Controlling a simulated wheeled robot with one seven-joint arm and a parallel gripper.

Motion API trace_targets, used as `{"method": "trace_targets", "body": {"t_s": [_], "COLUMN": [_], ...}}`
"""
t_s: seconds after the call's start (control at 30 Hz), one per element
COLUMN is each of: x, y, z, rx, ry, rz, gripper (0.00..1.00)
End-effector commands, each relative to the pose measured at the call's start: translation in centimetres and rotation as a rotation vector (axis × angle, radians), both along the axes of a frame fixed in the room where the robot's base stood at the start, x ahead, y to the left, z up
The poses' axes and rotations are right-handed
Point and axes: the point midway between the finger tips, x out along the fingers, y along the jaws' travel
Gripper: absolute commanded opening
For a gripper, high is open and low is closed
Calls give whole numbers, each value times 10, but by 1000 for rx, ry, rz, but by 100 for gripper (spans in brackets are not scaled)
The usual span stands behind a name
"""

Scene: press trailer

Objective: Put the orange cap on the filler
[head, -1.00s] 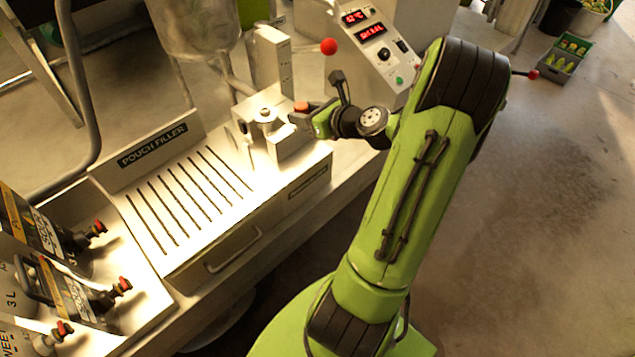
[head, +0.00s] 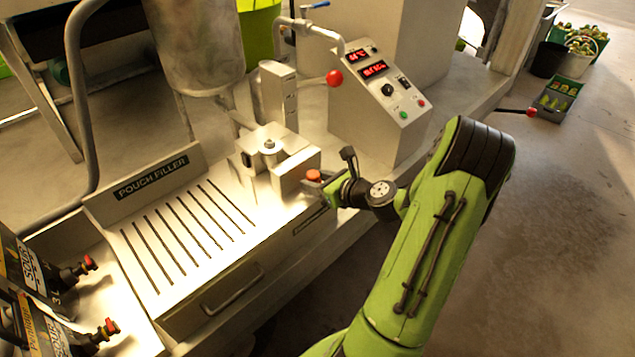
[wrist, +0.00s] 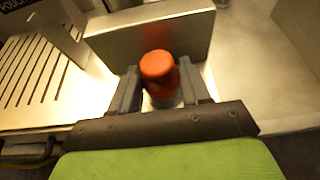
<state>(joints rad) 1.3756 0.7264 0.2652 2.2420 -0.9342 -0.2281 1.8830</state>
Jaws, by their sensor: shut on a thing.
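The pouch filler (head: 215,285) is a pale metal station with a slotted deck and a block-like filling head (head: 262,150) on top. The orange cap (head: 313,175) is at the right side of the filling head. In the wrist view, the orange cap (wrist: 158,64) stands upright between the two grey fingers, with a grey part below it. My gripper (wrist: 160,90) is shut on it. In the head view my gripper (head: 326,187) is partly hidden by its own wrist. I cannot tell whether the cap touches the head's side plate.
A control box (head: 380,85) with red displays stands behind, with a red-knobbed lever (head: 334,78) near it. Pouches with red caps (head: 90,263) lie in a tray at lower left.

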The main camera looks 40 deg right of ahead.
Motion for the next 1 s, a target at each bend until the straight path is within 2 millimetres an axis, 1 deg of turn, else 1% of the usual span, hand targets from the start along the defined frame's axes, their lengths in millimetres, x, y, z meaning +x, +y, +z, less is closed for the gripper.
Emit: {"method": "trace_targets", "body": {"t_s": [0.03, 0.07, 0.2, 0.43, 0.53, 0.67, 0.8, 0.9, 1.0], "x": [0, 0, 0, 0, -2, -27, -63, -86, -102], "y": [0, 0, 0, 0, -1, -2, -3, -4, -4], "z": [-2, -2, -1, -1, 3, 14, 31, 40, 45], "rx": [1, 0, 0, 1, 1, 3, 2, 1, 1], "ry": [0, 0, 0, 0, 1, 2, 1, 1, 1], "rz": [0, 0, 0, 0, -3, -7, -8, -7, -5], "gripper": [12, 51, 72, 72, 72, 72, 72, 72, 72]}}
